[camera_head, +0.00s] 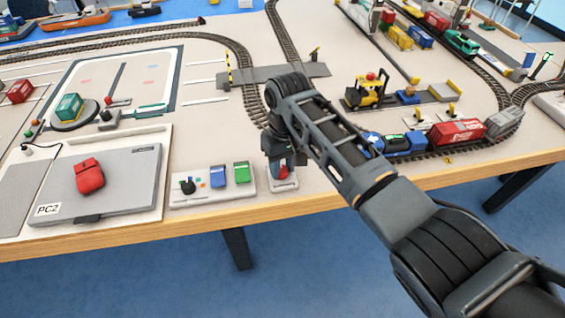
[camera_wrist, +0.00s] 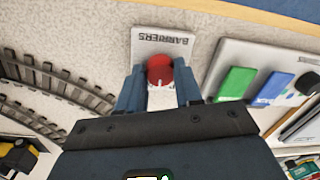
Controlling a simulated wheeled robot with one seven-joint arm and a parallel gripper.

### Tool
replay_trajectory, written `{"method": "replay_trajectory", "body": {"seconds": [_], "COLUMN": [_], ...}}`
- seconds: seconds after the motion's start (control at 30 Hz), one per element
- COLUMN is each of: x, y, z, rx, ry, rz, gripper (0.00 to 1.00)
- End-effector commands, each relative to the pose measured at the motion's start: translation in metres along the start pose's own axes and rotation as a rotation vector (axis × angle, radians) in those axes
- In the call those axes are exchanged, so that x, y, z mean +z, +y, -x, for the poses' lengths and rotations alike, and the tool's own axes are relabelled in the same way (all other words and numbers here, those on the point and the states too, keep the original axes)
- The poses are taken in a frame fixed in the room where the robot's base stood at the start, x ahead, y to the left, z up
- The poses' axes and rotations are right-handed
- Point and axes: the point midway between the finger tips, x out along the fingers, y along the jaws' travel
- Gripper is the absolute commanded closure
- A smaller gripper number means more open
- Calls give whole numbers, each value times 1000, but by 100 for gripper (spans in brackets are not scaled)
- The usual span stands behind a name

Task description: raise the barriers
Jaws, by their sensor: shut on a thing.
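The barriers control is a white plate (camera_wrist: 197,30) labelled BARRIERS, with a red ball knob (camera_wrist: 159,68). In the head view, the plate (camera_head: 284,186) sits by the table's front edge, partly hidden by my gripper. My gripper (camera_head: 284,170) points down over it. In the wrist view, my gripper (camera_wrist: 160,82) has its two blue fingers closed on both sides of the red knob. At the level crossing, a thin yellow-and-black striped barrier (camera_head: 229,69) stands upright at the left. A smaller yellow-and-black post (camera_head: 315,54) shows at the right; its arm position is unclear.
Left of the plate is a panel (camera_head: 213,198) with a black joystick and blue and green blocks; it is close to my gripper. Rails (camera_head: 254,103) run behind my gripper. A blue-and-red train (camera_head: 458,132) and a yellow forklift (camera_head: 367,90) stand to the right.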

Motion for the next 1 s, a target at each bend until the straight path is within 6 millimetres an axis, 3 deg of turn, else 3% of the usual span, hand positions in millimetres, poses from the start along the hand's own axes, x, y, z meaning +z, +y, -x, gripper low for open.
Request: {"method": "replay_trajectory", "body": {"seconds": [0.6,1.0], "x": [-1,-2], "y": [0,0], "z": [0,0], "rx": [0,0], "ry": [-31,-42], "rz": [559,767], "gripper": [96,96]}}
